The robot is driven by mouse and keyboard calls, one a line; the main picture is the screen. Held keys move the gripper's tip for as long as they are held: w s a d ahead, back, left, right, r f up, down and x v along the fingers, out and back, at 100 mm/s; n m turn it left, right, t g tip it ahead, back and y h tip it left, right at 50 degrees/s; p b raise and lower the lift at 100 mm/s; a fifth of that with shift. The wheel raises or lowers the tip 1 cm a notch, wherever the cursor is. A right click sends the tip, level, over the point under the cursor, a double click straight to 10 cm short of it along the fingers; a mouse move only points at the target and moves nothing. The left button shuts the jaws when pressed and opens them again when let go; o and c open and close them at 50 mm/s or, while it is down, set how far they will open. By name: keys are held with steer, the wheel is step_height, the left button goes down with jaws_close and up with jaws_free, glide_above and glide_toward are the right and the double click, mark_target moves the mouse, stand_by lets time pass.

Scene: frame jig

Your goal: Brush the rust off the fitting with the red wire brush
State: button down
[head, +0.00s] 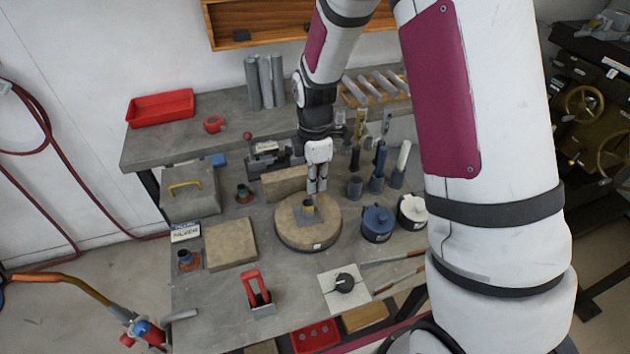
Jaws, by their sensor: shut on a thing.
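My gripper (317,190) points down over the round tan turntable (284,236). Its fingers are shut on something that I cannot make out. A red, forked handle-like thing (252,288) stands in a grey block near the bench's front. I cannot tell whether it is the red wire brush. No other red brush shows clearly; rust is too small to judge.
Tool cups (355,187) with coloured handles stand right of the turntable. A blue pot (377,223) and a white pot (412,211) stand nearby. A tan block (230,243), a grey box with a yellow handle (188,192) and a white plate (331,296) surround it.

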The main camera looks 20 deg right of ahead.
steer(key=shift+f, duration=0.1)
steer(key=shift+s+p, duration=0.75)
steer(key=shift+s, duration=0.25)
stand_by(1.6)
step_height(320, 180, up, 7)
steer(key=p, duration=0.2)
stand_by(0.7)
stand_by(0.4)
